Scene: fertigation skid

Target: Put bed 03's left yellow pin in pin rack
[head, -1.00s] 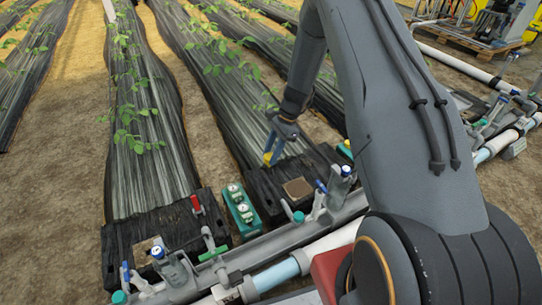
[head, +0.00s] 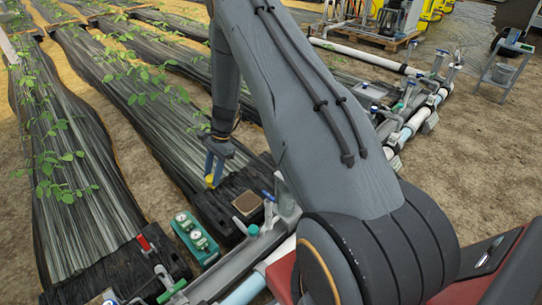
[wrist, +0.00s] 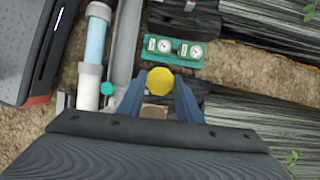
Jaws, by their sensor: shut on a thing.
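My gripper (head: 213,172) is shut on a yellow pin (head: 209,181), held above the black end block of a covered bed in the head view. In the wrist view the yellow pin (wrist: 160,79) shows end-on as a yellow round head between my blue fingers (wrist: 161,98). The lower part of the pin is hidden by its head and the fingers in the wrist view. I cannot pick out a pin rack or read a bed number in these frames.
A teal box with two gauges (head: 194,238) stands between two beds; it also shows in the wrist view (wrist: 173,50). A red-handled valve (head: 144,243) is on the nearer bed's block. Pipes run along the bed ends. A grey stand (head: 502,74) is at far right, across bare soil.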

